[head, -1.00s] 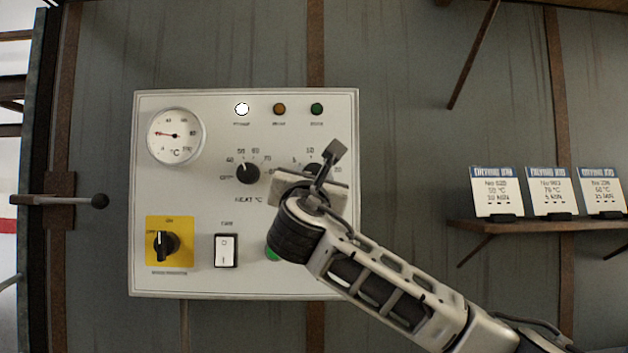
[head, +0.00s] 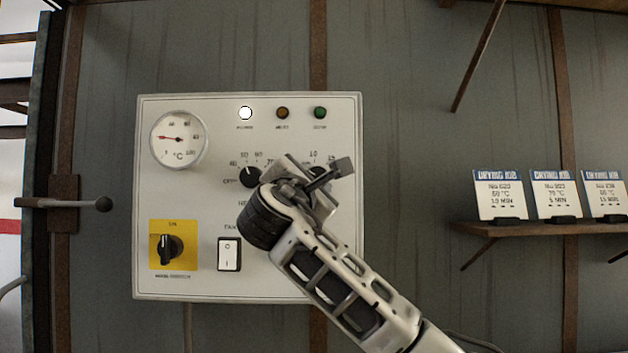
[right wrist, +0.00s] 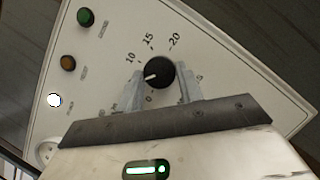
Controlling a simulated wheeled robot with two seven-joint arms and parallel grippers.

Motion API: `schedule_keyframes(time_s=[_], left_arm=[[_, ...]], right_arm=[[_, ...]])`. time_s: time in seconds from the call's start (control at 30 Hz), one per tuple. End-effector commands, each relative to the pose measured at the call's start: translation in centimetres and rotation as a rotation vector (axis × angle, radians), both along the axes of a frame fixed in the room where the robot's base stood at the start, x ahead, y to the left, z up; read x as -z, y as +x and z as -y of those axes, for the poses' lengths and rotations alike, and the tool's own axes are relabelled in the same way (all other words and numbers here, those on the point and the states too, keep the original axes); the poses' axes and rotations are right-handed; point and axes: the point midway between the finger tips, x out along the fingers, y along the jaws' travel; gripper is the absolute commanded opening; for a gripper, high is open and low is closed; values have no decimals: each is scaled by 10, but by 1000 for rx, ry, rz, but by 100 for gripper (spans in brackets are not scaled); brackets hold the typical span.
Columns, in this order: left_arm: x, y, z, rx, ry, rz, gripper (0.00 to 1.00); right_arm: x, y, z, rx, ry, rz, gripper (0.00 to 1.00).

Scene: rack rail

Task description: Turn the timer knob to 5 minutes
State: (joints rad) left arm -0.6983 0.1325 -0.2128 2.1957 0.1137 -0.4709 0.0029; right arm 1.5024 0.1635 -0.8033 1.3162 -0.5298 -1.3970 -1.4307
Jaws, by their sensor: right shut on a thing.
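The timer knob (right wrist: 160,72) is round and black with a white pointer mark, on the white control panel (head: 205,285). In the right wrist view it sits between the fingers of my right gripper (right wrist: 162,86), which is shut on it. The pointer faces left and slightly down, below the printed 10, towards the left finger. That finger hides the scale there, so I cannot read the mark it faces. In the head view my right gripper (head: 312,181) and its wrist cover most of the knob. My left gripper is not in view.
The heat knob (head: 250,177) is close left of my right gripper. Below are a rocker switch (head: 229,254) and a black rotary switch (head: 168,248) on yellow. A lit white lamp (head: 245,113) is above. Cards (head: 500,195) stand on a shelf (head: 520,229) at right.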

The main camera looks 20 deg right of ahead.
Motion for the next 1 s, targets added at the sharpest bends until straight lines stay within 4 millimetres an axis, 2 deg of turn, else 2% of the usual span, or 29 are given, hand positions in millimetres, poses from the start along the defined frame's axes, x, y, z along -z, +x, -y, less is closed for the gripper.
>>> schedule_keyframes(time_s=[0.33, 0.37, 0.4, 0.43, 0.77, 0.87, 1.0], left_arm=[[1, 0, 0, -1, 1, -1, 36], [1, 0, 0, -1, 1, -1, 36], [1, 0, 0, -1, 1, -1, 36], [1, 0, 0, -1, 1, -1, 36], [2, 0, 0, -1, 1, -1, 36], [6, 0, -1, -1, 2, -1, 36], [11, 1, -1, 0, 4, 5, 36]], right_arm=[[0, 0, 1, 1, 3, 1, 14], [0, 0, 1, 1, 3, 1, 45], [0, 0, 0, 1, 3, 1, 56], [0, 0, 0, 1, 3, 1, 58], [1, -3, -2, -1, 2, 1, 58], [5, -11, -8, -3, 2, 2, 58], [13, -33, -23, -6, 1, 3, 58]])
